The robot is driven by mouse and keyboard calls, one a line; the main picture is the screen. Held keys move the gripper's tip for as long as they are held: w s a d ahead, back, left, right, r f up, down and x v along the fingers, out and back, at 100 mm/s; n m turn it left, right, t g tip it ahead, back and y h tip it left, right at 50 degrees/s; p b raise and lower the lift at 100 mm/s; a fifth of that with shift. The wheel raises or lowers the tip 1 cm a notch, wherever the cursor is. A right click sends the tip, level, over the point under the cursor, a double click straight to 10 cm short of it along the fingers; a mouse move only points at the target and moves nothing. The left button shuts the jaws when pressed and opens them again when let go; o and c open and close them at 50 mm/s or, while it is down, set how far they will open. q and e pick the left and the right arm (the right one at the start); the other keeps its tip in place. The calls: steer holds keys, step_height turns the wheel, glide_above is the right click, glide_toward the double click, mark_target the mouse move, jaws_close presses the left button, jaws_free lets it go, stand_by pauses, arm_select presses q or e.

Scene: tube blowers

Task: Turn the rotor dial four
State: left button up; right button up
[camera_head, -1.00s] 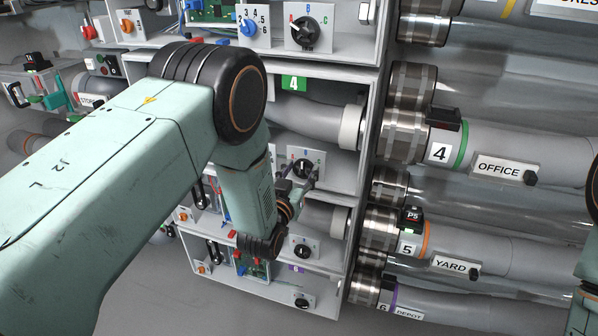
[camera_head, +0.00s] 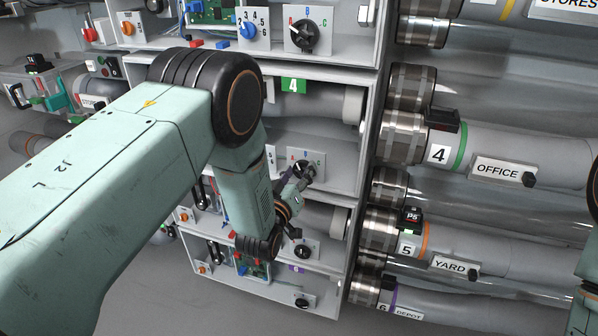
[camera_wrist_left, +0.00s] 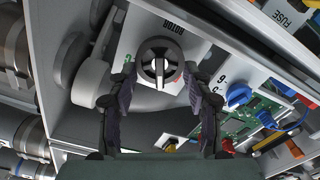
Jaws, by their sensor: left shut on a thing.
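Rotor dial four (camera_head: 303,170) is a round black knob on a white plate marked A, B, C, in the bay with the green number 4 tag (camera_head: 293,84). In the left wrist view, the dial (camera_wrist_left: 160,66) has a pale pointer bar standing nearly upright in the picture, on a plate lettered ROTOR. My left gripper (camera_wrist_left: 160,82) has one finger on each side of the dial and is shut on it. In the head view, my left gripper (camera_head: 296,182) partly covers the dial, so its setting is unclear there. My right gripper is out of view.
A similar A-B-C dial (camera_head: 304,36) is in the bay above, and another (camera_head: 303,249) is below. The grey inner tube (camera_head: 310,108) runs above dial four. Large pipes labelled OFFICE (camera_head: 498,168) and YARD (camera_head: 452,264) lie to the right. A circuit board (camera_wrist_left: 250,115) is beside the dial.

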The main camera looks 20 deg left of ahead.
arm_select(q)
steer(key=n, duration=0.6)
steer(key=shift+a+f+n, duration=0.2)
steer(key=shift+n, duration=0.2)
stand_by(0.4)
steer(key=o, duration=1.1)
steer(key=shift+o, duration=0.2)
steer(key=s, duration=1.2)
steer(key=shift+a, duration=0.2)
